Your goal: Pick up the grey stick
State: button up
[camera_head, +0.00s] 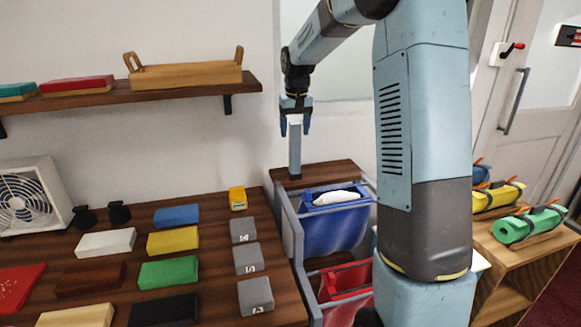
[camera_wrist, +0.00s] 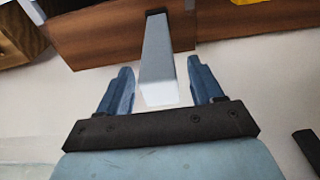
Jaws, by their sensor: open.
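The grey stick (camera_head: 295,150) stands upright on a small brown wooden surface (camera_head: 340,171) at the back, against the wall. In the wrist view the grey stick (camera_wrist: 158,62) reaches from the wooden surface to between my fingers. My gripper (camera_head: 296,124) is above and around the stick's top end. In the wrist view my gripper's (camera_wrist: 163,88) two blue fingers are open, one on each side of the stick, with a visible gap on both sides. The stick's top is pale and bright in the wrist view.
A rack with a blue bag (camera_head: 335,228) and a red bag (camera_head: 346,281) is below, in front of the stick. Coloured blocks and grey weights (camera_head: 248,259) cover the counter to the left. A wall shelf (camera_head: 150,97) holds a wooden tray (camera_head: 185,76), left of my gripper.

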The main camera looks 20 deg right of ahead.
jog(key=shift+f, duration=0.55)
jog(key=shift+c, duration=0.2)
grip_shut()
